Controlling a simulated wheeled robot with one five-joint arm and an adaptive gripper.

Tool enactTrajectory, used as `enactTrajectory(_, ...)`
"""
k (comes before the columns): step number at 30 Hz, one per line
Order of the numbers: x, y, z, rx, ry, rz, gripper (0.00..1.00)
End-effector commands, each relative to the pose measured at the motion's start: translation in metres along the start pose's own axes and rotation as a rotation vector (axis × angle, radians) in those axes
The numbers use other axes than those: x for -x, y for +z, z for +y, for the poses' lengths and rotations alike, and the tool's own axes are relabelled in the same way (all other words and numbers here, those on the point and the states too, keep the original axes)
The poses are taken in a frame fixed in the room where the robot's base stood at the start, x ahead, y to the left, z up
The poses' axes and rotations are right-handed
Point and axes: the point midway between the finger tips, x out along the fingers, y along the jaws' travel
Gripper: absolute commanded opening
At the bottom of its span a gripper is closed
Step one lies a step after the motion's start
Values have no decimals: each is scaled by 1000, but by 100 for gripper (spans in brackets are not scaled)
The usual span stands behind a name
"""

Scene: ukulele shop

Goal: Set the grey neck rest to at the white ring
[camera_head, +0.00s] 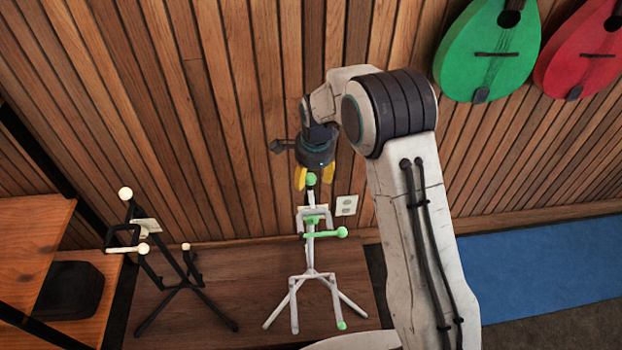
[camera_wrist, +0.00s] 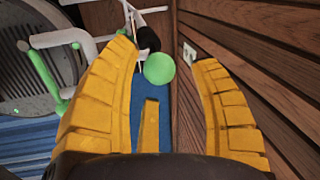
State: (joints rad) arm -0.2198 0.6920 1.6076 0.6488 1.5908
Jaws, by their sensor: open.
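A light grey stand (camera_head: 310,255) with green parts stands upright on the wooden platform, in the middle of the head view. I take its upper part to be the grey neck rest; a green ball (camera_head: 312,180) tops it and a green-tipped arm (camera_head: 325,235) sticks out below. My gripper (camera_head: 313,177) is above the stand, its yellow fingers open on either side of the top ball. In the wrist view the green ball (camera_wrist: 159,69) shows between the open fingers, and I cannot tell if they touch it. I cannot make out a white ring on the stand.
A black stand (camera_head: 175,285) with cream balls is at the left, beside a wooden shelf (camera_head: 35,235). The plank wall (camera_head: 240,120) is close behind, with a wall plate (camera_head: 346,205). Green (camera_head: 485,50) and red (camera_head: 590,55) instruments hang at upper right.

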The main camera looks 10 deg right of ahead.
Motion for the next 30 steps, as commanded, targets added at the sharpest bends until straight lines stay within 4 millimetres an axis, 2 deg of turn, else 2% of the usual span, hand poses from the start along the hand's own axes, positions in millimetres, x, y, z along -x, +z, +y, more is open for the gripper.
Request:
enactTrajectory(6,-16,0,0,0,0,0,56)
enactTrajectory(18,-18,0,0,1,0,0,57)
enactTrajectory(30,-18,0,0,0,0,0,21)
